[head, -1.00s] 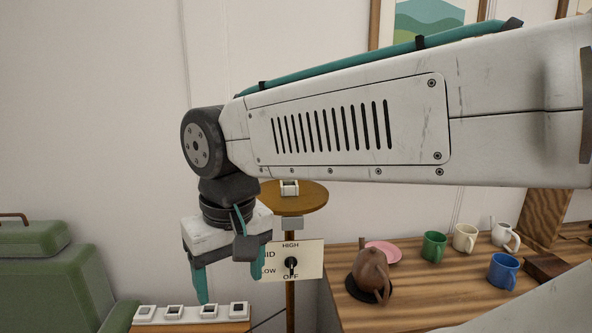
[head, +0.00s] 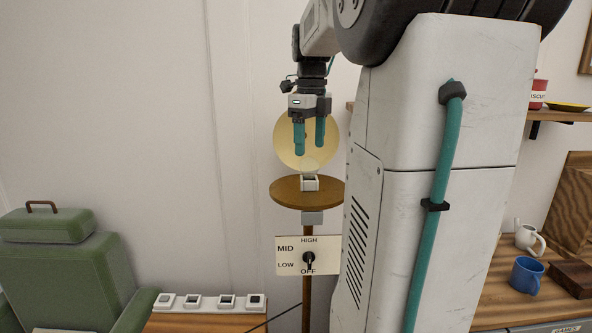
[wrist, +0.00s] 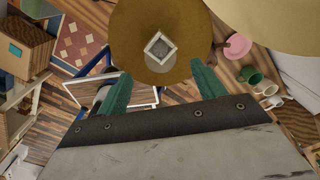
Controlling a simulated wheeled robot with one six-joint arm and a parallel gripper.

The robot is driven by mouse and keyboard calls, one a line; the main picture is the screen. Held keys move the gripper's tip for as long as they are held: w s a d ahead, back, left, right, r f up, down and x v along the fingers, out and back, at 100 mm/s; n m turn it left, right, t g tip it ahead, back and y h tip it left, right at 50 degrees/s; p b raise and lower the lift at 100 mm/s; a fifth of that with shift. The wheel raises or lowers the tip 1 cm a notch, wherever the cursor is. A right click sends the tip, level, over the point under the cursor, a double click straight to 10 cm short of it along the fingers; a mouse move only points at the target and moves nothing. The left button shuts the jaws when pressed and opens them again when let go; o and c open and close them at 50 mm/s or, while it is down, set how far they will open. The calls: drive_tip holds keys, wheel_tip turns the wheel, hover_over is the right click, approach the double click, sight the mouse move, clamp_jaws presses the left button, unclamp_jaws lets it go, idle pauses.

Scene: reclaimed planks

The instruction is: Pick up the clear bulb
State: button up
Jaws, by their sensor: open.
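The clear bulb (head: 309,165) shows faintly as see-through glass above a small white square holder (head: 310,184) on a round wooden stand top (head: 285,193). In the wrist view the white holder (wrist: 160,48) lies on the round top, just ahead of the fingers; the glass is hard to make out there. My gripper (head: 309,150) points down with its teal fingers apart, above the holder and close to the bulb's top. The fingers show in the wrist view (wrist: 160,72), with nothing between them.
A pale yellow disc (head: 306,120) stands behind my fingers. A LOW/MID/HIGH/OFF dial panel (head: 308,256) is below the stand top. A green chair (head: 65,265) is at far left; mugs stand at right.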

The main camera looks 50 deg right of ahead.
sight(309, 156)
drive_tip(key=f, duration=0.6)
drive_tip(key=shift+w+f, duration=0.25)
drive_tip(key=shift+f, duration=0.05)
drive_tip(key=c, duration=1.1)
